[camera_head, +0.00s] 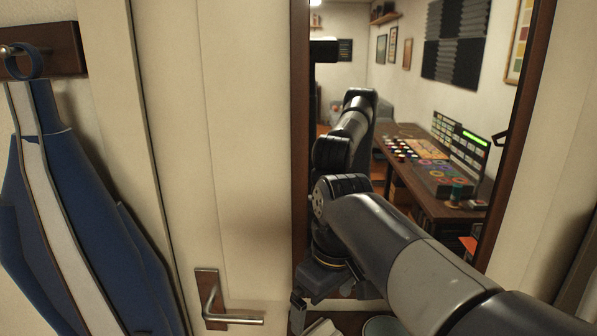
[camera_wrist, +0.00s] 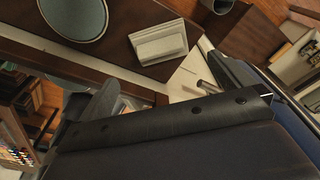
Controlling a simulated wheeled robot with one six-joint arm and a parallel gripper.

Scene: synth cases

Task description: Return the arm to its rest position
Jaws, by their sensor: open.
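My arm enters the head view from the lower right, reaches to a joint in the middle of the picture and bends down there. My gripper (camera_head: 299,308) is at the lower end, low in the picture, just right of the door handle. It is open and I see nothing held between its fingers. The fingertips are small and partly cut off by the bottom edge. In the wrist view a dark part of my own arm crosses the lower half and hides much of the scene.
A cream door (camera_head: 245,130) with a lever handle (camera_head: 235,319) stands left of the gripper. A blue garment (camera_head: 75,200) hangs further left. A dark-framed mirror or opening (camera_head: 519,110) shows a desk. A brown shelf (camera_wrist: 110,55) holds a white block (camera_wrist: 158,43) and a round dish (camera_wrist: 75,14).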

